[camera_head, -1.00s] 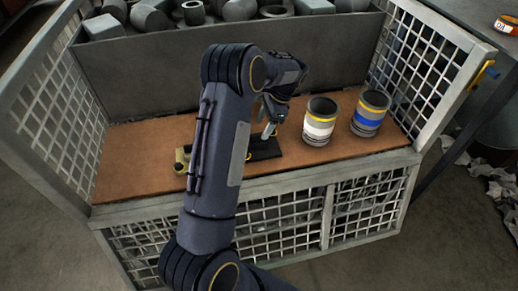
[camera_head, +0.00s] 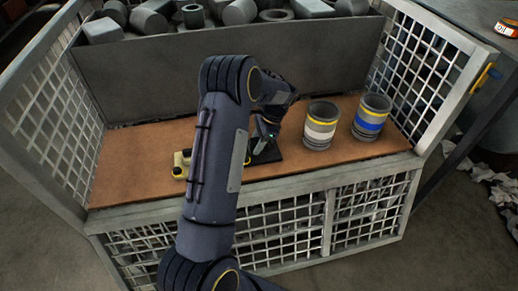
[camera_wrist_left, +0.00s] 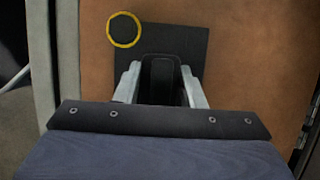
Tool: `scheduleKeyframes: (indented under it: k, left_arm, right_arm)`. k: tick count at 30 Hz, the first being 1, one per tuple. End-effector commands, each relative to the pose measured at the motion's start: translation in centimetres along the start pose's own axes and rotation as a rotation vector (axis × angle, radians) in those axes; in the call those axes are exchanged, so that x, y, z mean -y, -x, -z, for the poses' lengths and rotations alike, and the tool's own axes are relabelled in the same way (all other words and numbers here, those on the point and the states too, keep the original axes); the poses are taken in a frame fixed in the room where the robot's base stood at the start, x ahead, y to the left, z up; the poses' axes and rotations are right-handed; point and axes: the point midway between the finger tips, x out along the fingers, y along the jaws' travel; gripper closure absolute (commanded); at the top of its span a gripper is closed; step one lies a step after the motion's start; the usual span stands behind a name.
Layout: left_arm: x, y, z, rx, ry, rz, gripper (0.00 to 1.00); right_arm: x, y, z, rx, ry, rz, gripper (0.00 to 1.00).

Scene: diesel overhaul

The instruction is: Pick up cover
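A flat black plate (camera_head: 268,155) lies on the brown shelf, partly hidden behind my left arm; which part is the cover is not clear. In the left wrist view the plate (camera_wrist_left: 190,42) has a dark disc with a yellow ring (camera_wrist_left: 124,29) at its upper left corner. A black, round-topped block (camera_wrist_left: 161,78) stands between the pale fingers of my left gripper (camera_wrist_left: 162,82). In the head view this gripper (camera_head: 265,140) is low over the plate. Its fingers are apart, on either side of the block; firm contact does not show. My right gripper is out of view.
Two cylinders, one white-banded (camera_head: 320,127) and one blue-banded (camera_head: 370,118), stand right of the plate. Yellow-topped parts (camera_head: 181,164) sit to its left. A grey bin wall (camera_head: 230,65) rises behind. Mesh panels (camera_head: 425,70) flank the shelf. The shelf's left part (camera_head: 130,170) is bare.

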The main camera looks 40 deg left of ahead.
Motion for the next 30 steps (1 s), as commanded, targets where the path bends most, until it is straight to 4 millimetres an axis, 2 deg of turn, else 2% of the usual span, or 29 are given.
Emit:
scheduleKeyframes:
  k: [1, 6, 14, 19, 24, 30]
  left_arm:
    - [0.0, 0.0, 0.0, 0.000, 0.000, 0.000, 0.72]
    - [0.0, 0.0, 0.0, 0.000, 0.000, 0.000, 0.94]
    - [0.1, 0.2, -0.1, -0.001, 0.001, 0.002, 0.96]
    - [0.1, 1.1, -0.4, -0.001, 0.002, 0.003, 0.96]
    - [0.1, 3.2, -1.3, -0.003, 0.002, 0.004, 0.96]
    - [-2.6, 7.6, -1.1, -0.005, -0.003, 0.006, 0.96]
  right_arm:
    - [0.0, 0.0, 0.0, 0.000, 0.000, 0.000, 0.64]
    - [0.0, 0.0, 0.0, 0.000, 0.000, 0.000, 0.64]
    - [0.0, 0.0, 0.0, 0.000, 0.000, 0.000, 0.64]
    - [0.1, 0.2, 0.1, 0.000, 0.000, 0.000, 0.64]
    - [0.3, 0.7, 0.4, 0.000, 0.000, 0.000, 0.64]
    - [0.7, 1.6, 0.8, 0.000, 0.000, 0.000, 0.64]
